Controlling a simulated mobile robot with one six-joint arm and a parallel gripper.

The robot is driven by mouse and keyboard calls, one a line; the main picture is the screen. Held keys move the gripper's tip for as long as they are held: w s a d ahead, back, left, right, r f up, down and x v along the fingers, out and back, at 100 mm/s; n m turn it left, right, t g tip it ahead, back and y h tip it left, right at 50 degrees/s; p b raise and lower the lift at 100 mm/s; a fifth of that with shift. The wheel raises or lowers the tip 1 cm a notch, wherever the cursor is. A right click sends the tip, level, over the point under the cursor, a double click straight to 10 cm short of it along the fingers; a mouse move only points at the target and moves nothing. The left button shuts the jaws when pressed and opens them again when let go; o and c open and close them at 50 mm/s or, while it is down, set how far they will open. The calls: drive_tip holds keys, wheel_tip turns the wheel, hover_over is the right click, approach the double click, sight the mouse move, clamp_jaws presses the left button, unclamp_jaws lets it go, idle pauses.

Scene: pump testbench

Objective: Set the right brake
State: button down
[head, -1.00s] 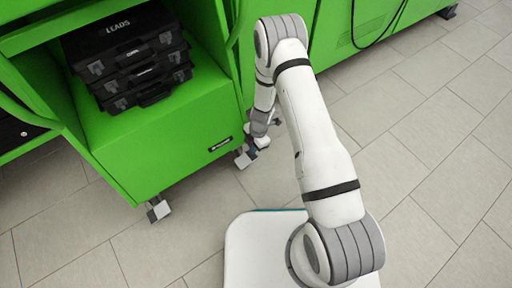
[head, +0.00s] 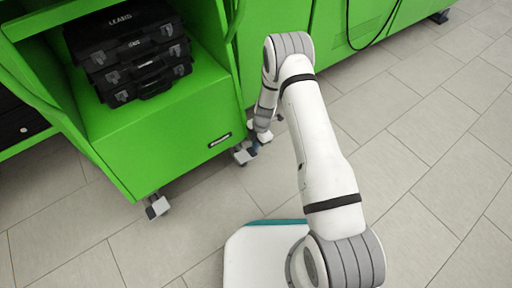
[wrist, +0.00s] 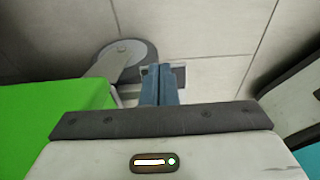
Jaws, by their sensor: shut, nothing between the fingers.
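The right caster (head: 243,155) sits under the right corner of the green bench (head: 165,140) in the head view. In the wrist view its grey wheel (wrist: 130,58) lies just left of and beyond my fingertips. A light metal tab (wrist: 178,74), which looks like its brake pedal, shows partly behind the fingers. My gripper (wrist: 160,70) is shut, its two blue-grey fingers together with nothing between them. The fingers overlap the tab in the picture; I cannot tell whether they touch it. In the head view my gripper (head: 257,146) is low beside the right caster and small.
The left caster (head: 157,207) stands under the bench's near left corner. Black cases (head: 130,55) are stacked on the bench's shelf. Another green cabinet (head: 350,30) with a hanging black cable stands behind. The tiled floor (head: 420,150) to the right is clear.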

idle(0.4)
drive_tip(key=w+d+r+p, duration=0.2)
drive_tip(key=r, duration=0.4)
drive_tip(key=w+d+r+p, duration=0.1)
drive_tip(key=d+r+p, duration=0.2)
drive_tip(key=r, duration=0.3)
drive_tip(key=shift+w+d, duration=0.15)
drive_tip(key=shift+w, duration=0.2)
drive_tip(key=shift+r, duration=0.1)
